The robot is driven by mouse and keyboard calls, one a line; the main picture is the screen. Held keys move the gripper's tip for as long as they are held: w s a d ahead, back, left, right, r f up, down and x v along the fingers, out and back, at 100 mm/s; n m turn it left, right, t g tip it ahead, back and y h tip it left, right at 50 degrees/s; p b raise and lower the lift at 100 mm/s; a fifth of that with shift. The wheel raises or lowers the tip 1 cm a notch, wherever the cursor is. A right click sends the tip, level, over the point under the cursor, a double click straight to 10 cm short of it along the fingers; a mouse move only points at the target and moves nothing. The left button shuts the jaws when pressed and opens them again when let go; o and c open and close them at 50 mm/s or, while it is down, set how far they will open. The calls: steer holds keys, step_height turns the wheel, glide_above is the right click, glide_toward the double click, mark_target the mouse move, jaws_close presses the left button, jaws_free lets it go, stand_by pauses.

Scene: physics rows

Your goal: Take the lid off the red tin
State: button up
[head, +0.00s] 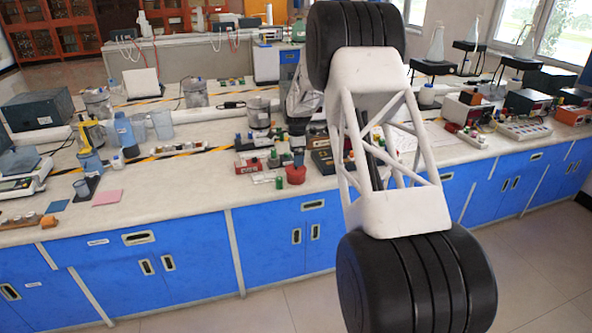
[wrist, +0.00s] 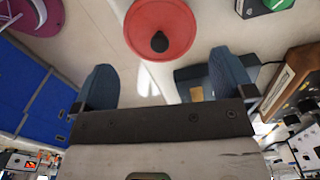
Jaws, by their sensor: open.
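The red tin (head: 296,176) stands near the front edge of the bench in the head view. In the wrist view its round red lid (wrist: 140,38) shows from above at the top centre, with a black knob (wrist: 159,42) in its middle. The lid appears to be on the tin, whose sides are hidden in that view. My gripper (wrist: 164,68) is open, its two dark blue fingers apart with nothing held between them. The lid lies beyond the fingertips in the picture. In the head view my gripper (head: 298,156) is just above the tin, partly hidden by my arm.
A small green-topped item (head: 279,182) stands left of the tin. Red and dark boxes (head: 250,166) stand behind it. A pink sheet (head: 107,197) lies further left, with clear bench between. Blue cabinets (head: 180,250) drop below the bench edge.

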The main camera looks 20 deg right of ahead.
steer(key=shift+f, duration=2.6)
steer(key=shift+c, duration=0.2)
steer(key=c, duration=0.5)
steer(key=shift+r, duration=0.1)
steer(key=shift+r, duration=0.75)
step_height(320, 180, up, 2)
steer(key=s+a+r, duration=0.1)
steer(key=s+a, duration=0.1)
steer(key=s, duration=1.4)
steer(key=shift+r, duration=0.2)
